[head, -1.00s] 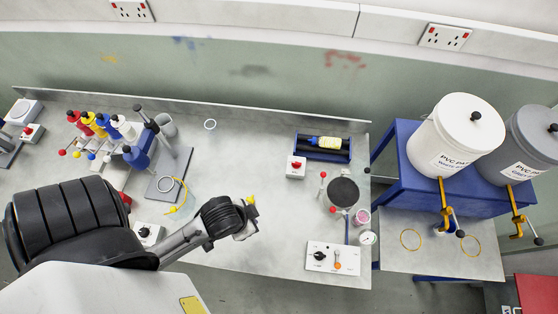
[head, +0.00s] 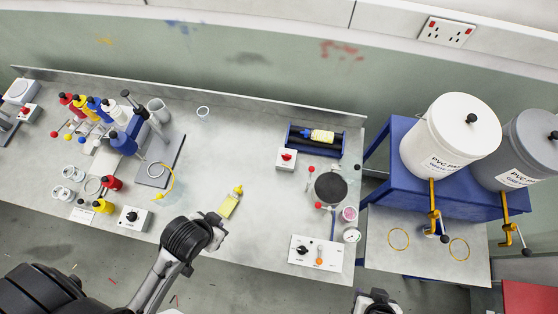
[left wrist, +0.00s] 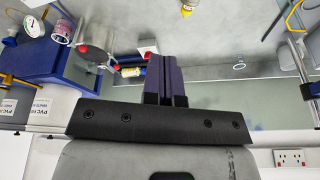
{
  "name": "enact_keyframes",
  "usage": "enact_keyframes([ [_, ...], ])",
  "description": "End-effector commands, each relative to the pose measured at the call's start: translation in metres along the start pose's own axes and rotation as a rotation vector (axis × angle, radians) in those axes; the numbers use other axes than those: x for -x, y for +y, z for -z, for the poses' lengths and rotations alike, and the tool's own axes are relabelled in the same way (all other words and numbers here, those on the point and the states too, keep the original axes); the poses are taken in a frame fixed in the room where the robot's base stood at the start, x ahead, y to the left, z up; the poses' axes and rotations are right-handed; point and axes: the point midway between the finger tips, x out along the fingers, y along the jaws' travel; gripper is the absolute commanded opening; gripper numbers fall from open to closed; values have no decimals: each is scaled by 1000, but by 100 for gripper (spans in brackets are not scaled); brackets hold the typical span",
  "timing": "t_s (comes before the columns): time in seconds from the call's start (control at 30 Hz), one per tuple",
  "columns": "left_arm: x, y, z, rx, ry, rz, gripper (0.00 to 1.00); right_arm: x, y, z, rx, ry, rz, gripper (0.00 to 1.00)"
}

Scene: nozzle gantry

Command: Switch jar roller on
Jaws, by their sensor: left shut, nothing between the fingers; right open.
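The jar roller (head: 318,143) is a blue frame with black rollers at the back of the bench, with a small yellow-labelled bottle (head: 322,136) lying on it. A white switch box with a red knob (head: 287,159) stands at its front left; the knob's setting is too small to read. In the left wrist view, my left gripper (left wrist: 166,60) is shut and empty, its fingers overlapping the view of the roller (left wrist: 132,72) beside the switch box (left wrist: 148,47). My right gripper (head: 377,301) is open at the bottom edge, partly cut off.
A control panel (head: 317,254) and a dark round plate (head: 330,188) stand right of centre. A yellow bottle (head: 230,203) lies near my left wrist. Bottles and a stand (head: 160,165) crowd the left. White and grey buckets (head: 450,135) stand right.

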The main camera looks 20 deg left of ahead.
Motion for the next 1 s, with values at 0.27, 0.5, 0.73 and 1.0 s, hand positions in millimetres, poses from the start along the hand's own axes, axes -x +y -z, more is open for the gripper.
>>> enact_keyframes([
  [0.27,-42,-5,9,-49,59,67,0,-27,-2,-8,-3,2,3,43],
  [0.5,-160,-14,51,-322,248,345,0,-104,-4,-31,-2,3,0,43],
  [0.73,-242,2,100,-701,390,630,0,-168,-3,-50,4,3,-5,43],
  [1.0,-286,35,139,-1036,483,841,0,-208,-4,-63,7,3,-8,43],
])
